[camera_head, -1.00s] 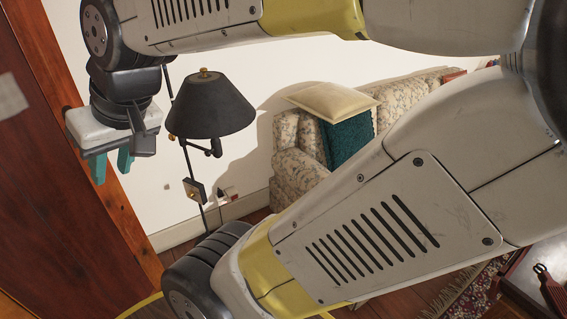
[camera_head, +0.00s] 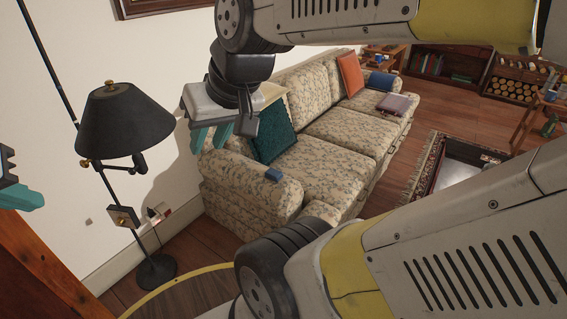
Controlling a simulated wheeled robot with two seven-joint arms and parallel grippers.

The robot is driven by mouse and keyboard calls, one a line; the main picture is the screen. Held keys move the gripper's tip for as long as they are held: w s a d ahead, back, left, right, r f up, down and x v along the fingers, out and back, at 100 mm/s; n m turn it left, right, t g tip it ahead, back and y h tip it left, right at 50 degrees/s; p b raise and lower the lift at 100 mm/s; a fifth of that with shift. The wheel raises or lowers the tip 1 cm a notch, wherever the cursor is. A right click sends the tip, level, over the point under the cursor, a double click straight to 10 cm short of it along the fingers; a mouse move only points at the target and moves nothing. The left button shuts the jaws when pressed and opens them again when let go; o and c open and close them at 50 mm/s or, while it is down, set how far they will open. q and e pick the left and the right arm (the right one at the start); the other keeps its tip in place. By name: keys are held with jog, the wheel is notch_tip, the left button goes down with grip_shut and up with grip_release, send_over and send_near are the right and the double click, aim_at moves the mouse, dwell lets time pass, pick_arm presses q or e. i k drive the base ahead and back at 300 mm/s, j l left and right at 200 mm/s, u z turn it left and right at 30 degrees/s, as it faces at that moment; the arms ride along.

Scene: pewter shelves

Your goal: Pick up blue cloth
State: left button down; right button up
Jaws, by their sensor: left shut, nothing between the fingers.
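A small folded dark blue item (camera_head: 274,175), which looks like cloth, lies on the near armrest of the floral sofa. Another blue item (camera_head: 381,81) lies at the sofa's far end; I cannot tell which is the blue cloth. My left gripper (camera_head: 22,197) is at the left edge, partly cut off, shut and empty, far from both. My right gripper (camera_head: 211,135), with teal fingers pointing down, shows in front of the sofa's back corner, up and left of the near blue item. Its fingers are seen close together, and the gap is unclear.
The floral sofa (camera_head: 345,130) carries a teal cushion (camera_head: 273,133), an orange cushion (camera_head: 350,74) and a mauve item (camera_head: 393,103). A black floor lamp (camera_head: 125,122) stands left. A low table (camera_head: 458,172) stands on a rug. My arm links cover the lower right.

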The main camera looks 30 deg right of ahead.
aim_at(272, 174)
jog(key=k+z, duration=0.1)
jog(key=z, duration=1)
jog(key=u, duration=1.9)
jog(key=z, duration=1.9)
jog(key=i+l, duration=0.1)
jog(key=i, duration=1.15)
